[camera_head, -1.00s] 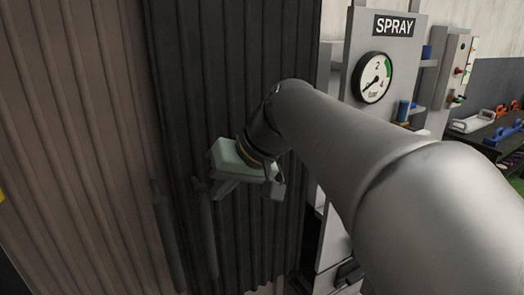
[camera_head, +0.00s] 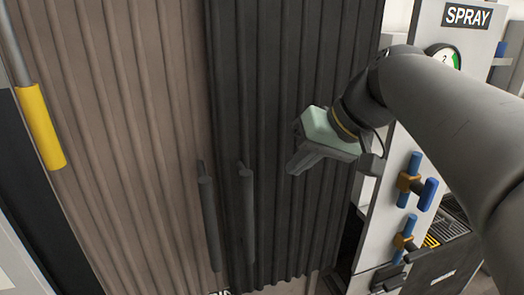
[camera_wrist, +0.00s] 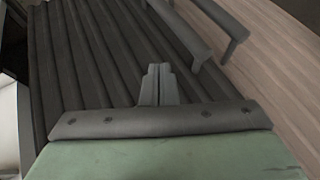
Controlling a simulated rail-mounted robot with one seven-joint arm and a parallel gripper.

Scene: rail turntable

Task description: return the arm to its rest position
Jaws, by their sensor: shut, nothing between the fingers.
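My gripper (camera_head: 297,167) hangs in front of the dark corrugated panel in the head view, to the right of two dark vertical handles. Its green body and grey fingers point down and to the left. In the wrist view my gripper (camera_wrist: 158,72) shows its two fingers together at the centre, with nothing between them. The fingers appear apart from the panel, though the exact gap is hard to tell. My grey arm comes in from the right edge of the head view.
The dark panel (camera_head: 285,60) adjoins a brown corrugated panel (camera_head: 120,100). One handle (camera_head: 209,225) and another handle (camera_head: 247,215) stick out near their seam. A SPRAY board (camera_head: 467,16) with a gauge and blue-handled valves (camera_head: 427,195) stands right. A yellow-gripped bar (camera_head: 40,125) is far left.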

